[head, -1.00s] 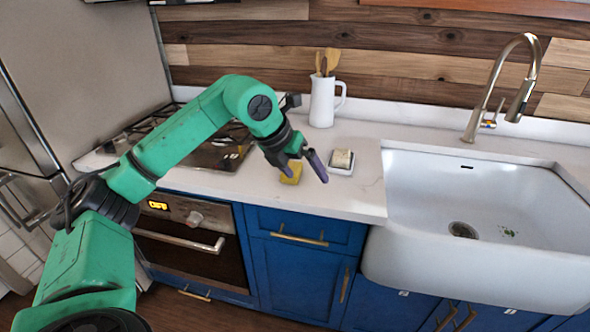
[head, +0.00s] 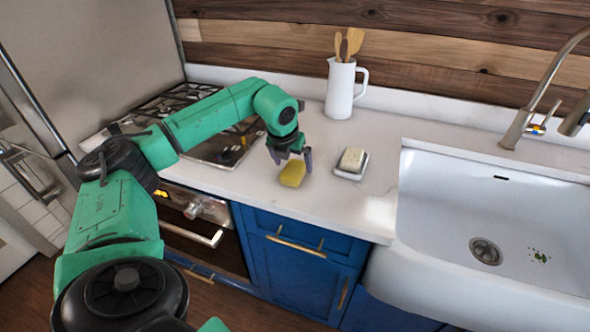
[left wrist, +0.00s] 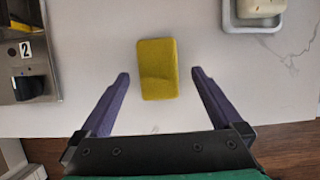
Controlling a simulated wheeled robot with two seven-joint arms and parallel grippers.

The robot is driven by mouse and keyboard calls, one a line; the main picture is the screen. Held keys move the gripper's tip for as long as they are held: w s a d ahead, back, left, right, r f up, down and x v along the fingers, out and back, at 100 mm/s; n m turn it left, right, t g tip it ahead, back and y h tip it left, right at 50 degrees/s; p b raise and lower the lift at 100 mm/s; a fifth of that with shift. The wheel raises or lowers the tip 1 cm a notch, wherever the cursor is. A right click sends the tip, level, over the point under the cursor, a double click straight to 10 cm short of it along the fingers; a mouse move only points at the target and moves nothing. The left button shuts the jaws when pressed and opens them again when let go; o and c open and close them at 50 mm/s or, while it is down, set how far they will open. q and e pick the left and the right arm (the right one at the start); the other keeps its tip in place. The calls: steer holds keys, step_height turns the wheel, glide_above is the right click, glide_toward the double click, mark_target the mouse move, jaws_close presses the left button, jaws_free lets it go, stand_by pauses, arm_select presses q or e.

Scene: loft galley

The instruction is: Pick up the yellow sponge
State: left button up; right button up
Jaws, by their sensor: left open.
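The yellow sponge (head: 292,173) lies on the white counter between the stove and the sink. In the left wrist view the sponge (left wrist: 157,69) lies flat, a little beyond the fingertips and between their lines. My left gripper (head: 291,156) is right at the sponge in the head view, its fingers pointing down. In the left wrist view the left gripper (left wrist: 160,74) has its two purple fingers wide apart with nothing between them touching. My right gripper does not show.
A soap dish (head: 348,176) with a pale bar of soap (head: 353,159) stands right of the sponge. A white pitcher (head: 340,90) with wooden utensils stands behind. The gas stove (head: 225,150) is at left, the sink (head: 440,260) at right. The counter's front edge is near the sponge.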

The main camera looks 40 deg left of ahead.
arm_select(q)
steer(key=x, duration=0.1)
steer(key=p+x, duration=0.1)
steer(key=shift+s+a+f, duration=0.1)
steer(key=shift+a+f, duration=0.05)
steer(key=shift+f, duration=0.6)
steer(key=c, duration=1.3)
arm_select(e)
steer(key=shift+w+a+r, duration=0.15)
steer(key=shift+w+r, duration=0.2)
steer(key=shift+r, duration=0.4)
arm_select(q)
steer(key=shift+c, duration=0.2)
steer(key=r+b, duration=0.1)
steer(key=r, duration=0.8)
steer(key=shift+w+r+b, duration=0.25)
steer(key=shift+r+b, duration=0.1)
steer(key=shift+r, duration=0.05)
step_height(320, 180, up, 10)
glide_above(293, 169)
steer(key=shift+r, duration=0.2)
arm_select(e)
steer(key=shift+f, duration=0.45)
